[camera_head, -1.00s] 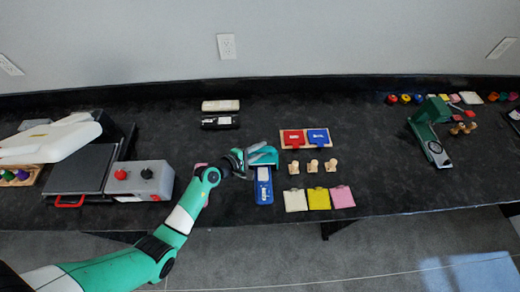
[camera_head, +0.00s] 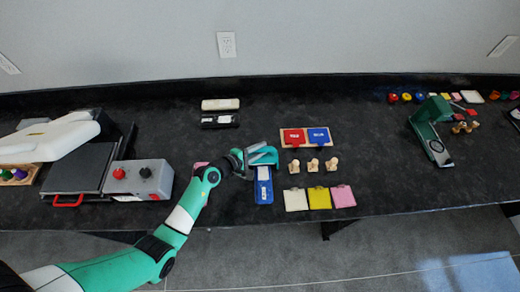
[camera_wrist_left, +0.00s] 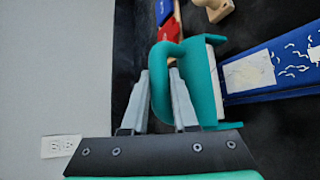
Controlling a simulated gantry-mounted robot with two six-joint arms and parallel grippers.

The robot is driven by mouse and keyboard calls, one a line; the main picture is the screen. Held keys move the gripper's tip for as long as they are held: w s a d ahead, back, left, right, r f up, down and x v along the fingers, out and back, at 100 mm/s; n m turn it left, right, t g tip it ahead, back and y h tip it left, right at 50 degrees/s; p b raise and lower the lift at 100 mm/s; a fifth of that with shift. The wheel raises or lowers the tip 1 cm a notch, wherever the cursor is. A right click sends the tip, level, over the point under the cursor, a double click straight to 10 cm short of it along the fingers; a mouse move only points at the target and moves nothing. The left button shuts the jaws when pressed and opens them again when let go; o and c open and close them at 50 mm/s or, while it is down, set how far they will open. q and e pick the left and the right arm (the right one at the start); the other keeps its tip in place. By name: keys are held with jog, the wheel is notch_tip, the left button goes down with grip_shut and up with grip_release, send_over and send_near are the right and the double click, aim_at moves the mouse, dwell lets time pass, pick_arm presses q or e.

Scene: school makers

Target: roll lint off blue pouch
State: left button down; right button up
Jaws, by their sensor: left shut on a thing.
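The blue pouch (camera_head: 264,190) lies flat near the front edge of the table, with a pale label patch. In the left wrist view the blue pouch (camera_wrist_left: 288,60) carries white squiggly lint marks beside the patch. My left gripper (camera_head: 246,160) is shut on the handle of a teal lint roller (camera_head: 264,154) at the pouch's far end. In the left wrist view the fingers grip the teal handle (camera_wrist_left: 163,85), and a white strip shows along the tool's side facing the pouch. I cannot tell whether the tool touches the pouch. My right gripper is out of view.
A wooden tray with red and blue pads (camera_head: 306,138) sits just right, with wooden stamps (camera_head: 313,165) and coloured cards (camera_head: 319,198) in front. A pink item (camera_head: 200,166) lies by my forearm. A grey button box (camera_head: 140,179) is left; a green press (camera_head: 431,128) is right.

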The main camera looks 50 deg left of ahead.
pick_arm(q)
jog(key=shift+d, duration=0.1)
jog(key=shift+s+d+p, duration=0.8)
jog(key=shift+d+p, duration=0.05)
jog(key=shift+p, duration=0.1)
jog(key=shift+s+d+p, duration=1.1)
jog(key=shift+s+d, duration=0.05)
jog(key=shift+d, duration=0.2)
jog(key=shift+s+d+p, duration=1.05)
jog(key=shift+s+d, duration=0.1)
jog(key=shift+d, duration=0.2)
jog(key=shift+s+d+p, duration=1.5)
jog(key=shift+d+p, duration=0.1)
jog(key=shift+d, duration=0.15)
jog(key=shift+s+d+f, duration=0.15)
jog(key=shift+s+d, duration=0.2)
